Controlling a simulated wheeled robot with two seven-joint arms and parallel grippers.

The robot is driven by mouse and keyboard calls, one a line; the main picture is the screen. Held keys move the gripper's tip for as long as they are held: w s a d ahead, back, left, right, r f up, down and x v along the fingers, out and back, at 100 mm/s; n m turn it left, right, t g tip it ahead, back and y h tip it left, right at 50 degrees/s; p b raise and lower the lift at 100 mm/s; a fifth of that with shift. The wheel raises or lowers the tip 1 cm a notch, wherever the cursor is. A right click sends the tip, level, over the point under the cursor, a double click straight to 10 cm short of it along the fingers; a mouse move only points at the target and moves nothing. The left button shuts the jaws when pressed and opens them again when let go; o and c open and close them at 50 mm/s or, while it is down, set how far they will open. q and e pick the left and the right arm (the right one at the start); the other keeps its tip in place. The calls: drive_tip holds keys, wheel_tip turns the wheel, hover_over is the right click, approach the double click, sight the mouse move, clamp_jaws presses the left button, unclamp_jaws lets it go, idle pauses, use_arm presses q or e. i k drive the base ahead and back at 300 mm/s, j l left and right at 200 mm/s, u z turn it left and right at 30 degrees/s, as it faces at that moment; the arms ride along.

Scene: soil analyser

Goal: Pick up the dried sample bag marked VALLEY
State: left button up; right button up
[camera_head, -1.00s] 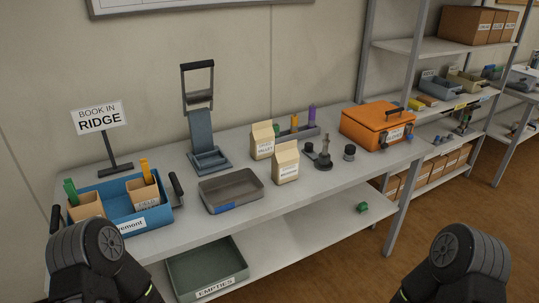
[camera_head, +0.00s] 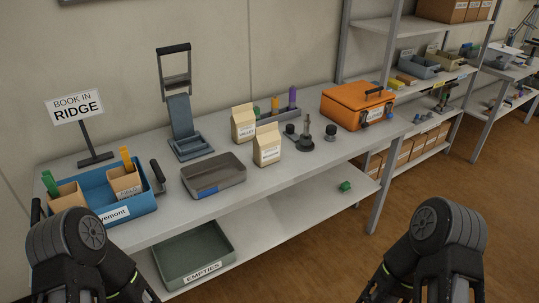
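The dried sample bag marked VALLEY (camera_head: 243,122) is a small tan paper bag with a white label. It stands upright on the bench, behind and left of a second tan bag (camera_head: 267,144) whose label is too small to read surely. The second bag hides part of its lower right side. Both my arms show at the bottom corners, well short of the bags. Neither gripper's fingers are in the frame.
A grey tray (camera_head: 213,188) lies left of the bags. A blue crate (camera_head: 140,212) holds more bags at the left. A rack of coloured tubes (camera_head: 291,114), dark instruments (camera_head: 308,138) and an orange case (camera_head: 352,106) stand to the right. An EMPTIES bin (camera_head: 182,277) is below.

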sight(243, 119)
drive_tip(key=i+l, duration=0.25)
drive_tip(key=l, duration=0.25)
drive_tip(key=i+l+z, duration=0.1)
drive_tip(key=i+l, duration=0.2)
drive_tip(key=l, duration=0.2)
drive_tip(key=i+l+z, duration=0.1)
drive_tip(key=i+l, duration=0.15)
drive_tip(key=l, duration=0.2)
drive_tip(key=i+l, duration=0.3)
drive_tip(key=l, duration=0.15)
